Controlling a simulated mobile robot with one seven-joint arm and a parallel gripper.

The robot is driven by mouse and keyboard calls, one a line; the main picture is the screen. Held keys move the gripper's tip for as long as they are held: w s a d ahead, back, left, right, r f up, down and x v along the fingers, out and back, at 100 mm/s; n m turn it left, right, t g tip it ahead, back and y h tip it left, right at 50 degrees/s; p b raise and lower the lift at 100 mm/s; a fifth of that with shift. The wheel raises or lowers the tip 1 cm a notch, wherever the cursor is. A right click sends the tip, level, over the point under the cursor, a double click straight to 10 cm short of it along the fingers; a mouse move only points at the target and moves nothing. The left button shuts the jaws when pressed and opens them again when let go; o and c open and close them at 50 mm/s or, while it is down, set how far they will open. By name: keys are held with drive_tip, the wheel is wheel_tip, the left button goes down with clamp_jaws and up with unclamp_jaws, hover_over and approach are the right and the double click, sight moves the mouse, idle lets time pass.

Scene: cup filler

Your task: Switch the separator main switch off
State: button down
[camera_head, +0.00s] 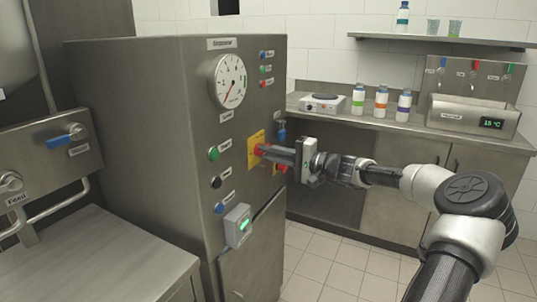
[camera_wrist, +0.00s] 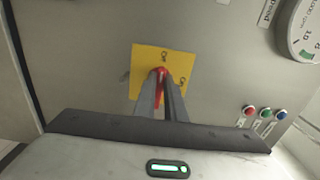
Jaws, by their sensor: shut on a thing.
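The separator main switch is a red rotary handle (camera_wrist: 161,73) on a yellow plate (camera_wrist: 147,60), seen close up in the wrist view. In the head view its yellow plate (camera_head: 255,148) is on the front of the grey separator cabinet (camera_head: 150,130). My gripper (camera_head: 267,151) reaches the switch from the right, with its fingers shut on the red handle. In the wrist view my gripper (camera_wrist: 163,82) covers much of the handle, so its exact angle is hard to tell.
A round gauge (camera_head: 229,81) is above the switch. A green button (camera_head: 213,154), a black knob (camera_head: 216,183) and a grey box with a green light (camera_head: 237,226) are left and below. A counter with several bottles (camera_head: 381,101) stands behind my arm. Floor is free at lower right.

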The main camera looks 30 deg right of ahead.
drive_tip(key=c, duration=1.8)
unclamp_jaws()
drive_tip(key=shift+s, duration=0.1)
drive_tip(key=p+v, duration=0.3)
drive_tip(key=v, duration=1.4)
drive_tip(key=shift+s+d, duration=0.1)
drive_tip(key=shift+d, duration=0.05)
